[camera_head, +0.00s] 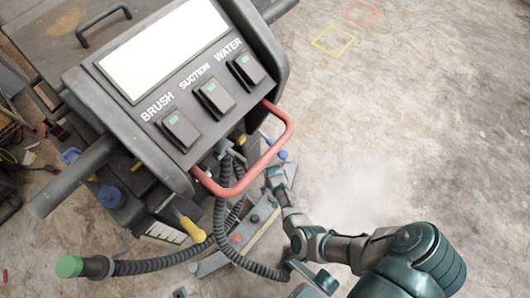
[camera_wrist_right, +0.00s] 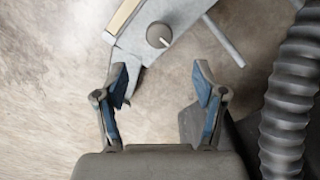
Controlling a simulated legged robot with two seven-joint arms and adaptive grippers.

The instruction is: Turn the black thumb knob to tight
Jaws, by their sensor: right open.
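The dark round thumb knob (camera_wrist_right: 158,35) shows in the right wrist view on a light grey metal bracket (camera_wrist_right: 185,22). A pale pointer line on the knob runs toward its lower right. My right gripper (camera_wrist_right: 160,82) is open, with its two blue-padded fingers spread and nothing between them. The knob lies beyond the fingertips, roughly centred between them and apart from both. In the head view my right gripper (camera_head: 275,176) is low beside the machine, by the right end of the grey squeegee bar (camera_head: 215,262). My left gripper is not in view.
The scrubber's control panel (camera_head: 195,75) with BRUSH, SUCTION and WATER switches stands at upper left. A red handle loop (camera_head: 281,140) is close to my right gripper. A ribbed black hose (camera_wrist_right: 292,90) runs along the wrist view's right side.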

